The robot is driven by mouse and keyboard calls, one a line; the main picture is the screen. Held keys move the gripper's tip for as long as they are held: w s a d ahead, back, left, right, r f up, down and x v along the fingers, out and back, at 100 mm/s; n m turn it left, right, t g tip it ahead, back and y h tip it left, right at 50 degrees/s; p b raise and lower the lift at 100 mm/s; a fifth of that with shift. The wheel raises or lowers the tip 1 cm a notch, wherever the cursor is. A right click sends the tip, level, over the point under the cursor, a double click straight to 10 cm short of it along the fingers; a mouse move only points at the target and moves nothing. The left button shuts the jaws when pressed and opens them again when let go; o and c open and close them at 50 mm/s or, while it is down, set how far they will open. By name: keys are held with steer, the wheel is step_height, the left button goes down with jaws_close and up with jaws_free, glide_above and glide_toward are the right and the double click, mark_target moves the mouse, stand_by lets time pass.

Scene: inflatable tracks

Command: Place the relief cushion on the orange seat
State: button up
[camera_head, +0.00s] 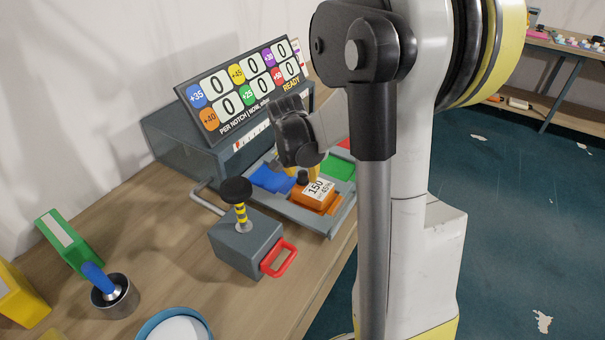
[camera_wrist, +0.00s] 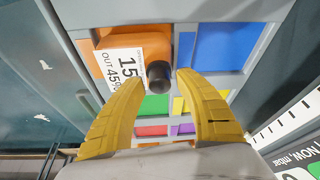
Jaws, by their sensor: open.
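The relief cushion (camera_head: 316,200), an orange block with a white "150" label and a black knob, is at the near end of the grey tray in the head view. It also shows in the wrist view (camera_wrist: 118,42). My gripper (camera_head: 303,170) is above the cushion. In the wrist view its yellow fingers (camera_wrist: 161,76) are open, one on each side of the black knob, with gaps visible.
The tray has blue (camera_head: 271,179), green (camera_head: 341,166) and other coloured seats. A score panel (camera_head: 245,88) reading zeros stands behind. A grey pump box (camera_head: 248,246) with a black-topped plunger and red handle is close in front. A cup (camera_head: 114,296) stands at the lower left.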

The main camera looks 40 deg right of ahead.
steer(key=p+v, duration=0.4)
steer(key=v, duration=0.7)
steer(key=s+a+r+n+t+y, duration=0.1)
steer(key=s+a+r+n+t, duration=0.1)
steer(key=s+a+n, duration=0.4)
steer(key=s+a+r+n+t+y, duration=0.2)
steer(key=s+a+n, duration=0.4)
steer(key=a, duration=0.9)
steer(key=shift+s+r+t, duration=0.2)
steer(key=shift+r+t, duration=0.4)
steer(key=shift+r, duration=0.15)
